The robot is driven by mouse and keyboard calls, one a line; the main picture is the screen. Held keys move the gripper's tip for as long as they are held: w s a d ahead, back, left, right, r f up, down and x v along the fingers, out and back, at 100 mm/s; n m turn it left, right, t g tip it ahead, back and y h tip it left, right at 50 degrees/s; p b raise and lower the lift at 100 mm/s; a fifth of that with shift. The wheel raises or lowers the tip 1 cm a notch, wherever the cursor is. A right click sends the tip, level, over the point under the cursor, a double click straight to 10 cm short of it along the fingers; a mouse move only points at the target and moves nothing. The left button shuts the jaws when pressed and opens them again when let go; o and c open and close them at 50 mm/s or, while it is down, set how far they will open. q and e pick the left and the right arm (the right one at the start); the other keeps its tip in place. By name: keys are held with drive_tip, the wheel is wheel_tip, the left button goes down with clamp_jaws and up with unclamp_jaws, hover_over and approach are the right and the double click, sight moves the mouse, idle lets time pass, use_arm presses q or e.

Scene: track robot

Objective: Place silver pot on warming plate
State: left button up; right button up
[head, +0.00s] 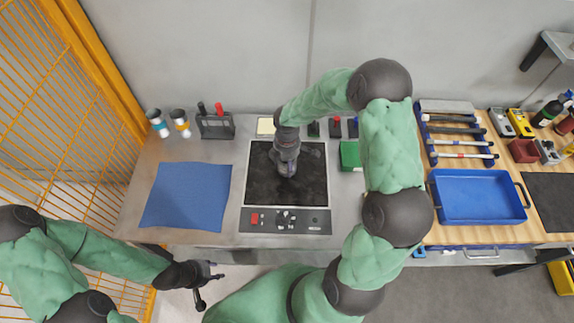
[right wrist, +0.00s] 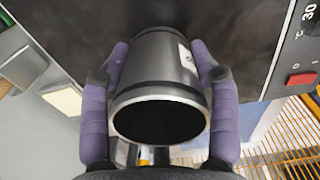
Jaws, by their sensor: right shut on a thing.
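The silver pot (right wrist: 155,62) is a dark grey metallic cylinder with an open round rim and a small white label. My right gripper (right wrist: 162,90) is shut on it, with a purple finger along each side. In the head view my right gripper (head: 287,168) is over the middle of the warming plate (head: 312,185) and hides most of the pot. The warming plate is a black square with a grey control panel; it also shows in the right wrist view (right wrist: 240,30). I cannot tell whether the pot touches it. My left gripper (head: 208,283) is open and empty, in front of the bench's edge.
A blue cloth (head: 187,196) lies left of the plate. Two cups (head: 158,123) and a black rack (head: 216,126) stand behind it. A blue tray (head: 480,197) is at the right, past my right arm. A yellow mesh fence (head: 60,90) borders the left.

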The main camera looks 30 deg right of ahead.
drive_tip(key=shift+f, duration=0.4)
drive_tip(key=shift+f, duration=0.15)
drive_tip(key=o, duration=1.2)
wheel_tip(320, 180, up, 12)
drive_tip(key=p, duration=0.3)
